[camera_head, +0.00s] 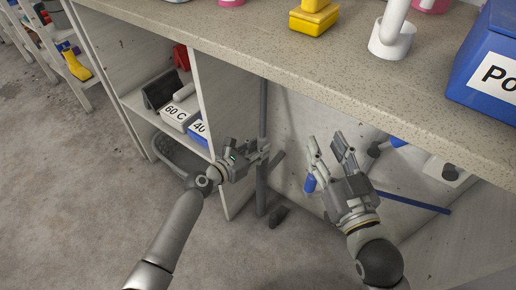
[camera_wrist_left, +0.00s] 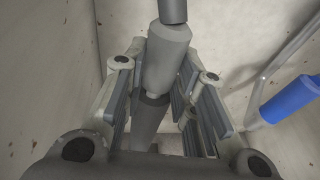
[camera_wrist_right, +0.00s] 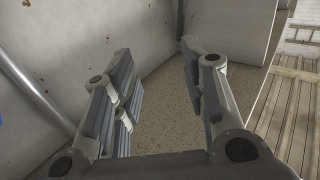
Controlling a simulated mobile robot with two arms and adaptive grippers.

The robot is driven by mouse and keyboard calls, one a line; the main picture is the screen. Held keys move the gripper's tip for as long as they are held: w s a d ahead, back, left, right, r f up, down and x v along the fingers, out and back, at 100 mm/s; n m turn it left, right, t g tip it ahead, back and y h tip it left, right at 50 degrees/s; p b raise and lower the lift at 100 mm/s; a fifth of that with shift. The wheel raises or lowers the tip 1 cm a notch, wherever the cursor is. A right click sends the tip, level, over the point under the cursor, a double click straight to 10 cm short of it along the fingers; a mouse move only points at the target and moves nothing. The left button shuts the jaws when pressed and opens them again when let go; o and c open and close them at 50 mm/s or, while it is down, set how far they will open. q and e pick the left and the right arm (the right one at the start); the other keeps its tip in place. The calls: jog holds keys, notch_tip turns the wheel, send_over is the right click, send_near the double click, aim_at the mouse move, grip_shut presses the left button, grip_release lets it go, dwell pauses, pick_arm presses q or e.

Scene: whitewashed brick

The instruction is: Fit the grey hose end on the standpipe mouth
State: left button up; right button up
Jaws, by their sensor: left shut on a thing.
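My left gripper (camera_head: 262,153) is shut on the grey hose end (camera_wrist_left: 166,55) under the counter. In the left wrist view the grey cylinder runs between the finger pads, with a narrower dark grey length at the top of the picture. A darker collar and more grey pipe (camera_wrist_left: 147,130) show below it, between the fingers. A vertical grey pipe (camera_head: 263,105) runs up behind my left gripper in the head view. I cannot tell whether the hose end and the standpipe mouth touch. My right gripper (camera_head: 327,143) is open and empty to the right.
The stone counter (camera_head: 250,40) overhangs the work. A shelf unit with grey and blue boxes (camera_head: 180,113) stands at left. A blue grip (camera_wrist_left: 290,98) on a thin grey pipe is right of my left gripper. A blue pipe (camera_head: 425,205) runs low at right.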

aim_at(259, 142)
pick_arm(q)
jog(key=shift+r+p, duration=0.5)
jog(key=shift+r, duration=0.05)
jog(key=shift+r+p, duration=0.3)
jog(key=shift+p, duration=0.05)
jog(key=shift+r, duration=0.2)
jog(key=shift+r+p, duration=0.25)
jog(key=shift+p, duration=0.25)
jog(key=shift+r+p, duration=0.4)
jog(key=shift+p, duration=0.05)
pick_arm(e)
jog(key=s+d+f+g+h, duration=0.1)
jog(key=s+d+f+g, duration=0.1)
jog(key=s+f+g, duration=0.2)
jog(key=s+d+f+g+h, duration=0.2)
jog(key=s+f+g, duration=0.2)
jog(key=f, duration=0.6)
jog(key=shift+s+d+f+m+g, duration=0.2)
jog(key=shift+s+m+g, duration=0.1)
jog(key=shift+g, duration=0.6)
jog(key=shift+w+r, duration=0.2)
jog(key=shift+w, duration=0.1)
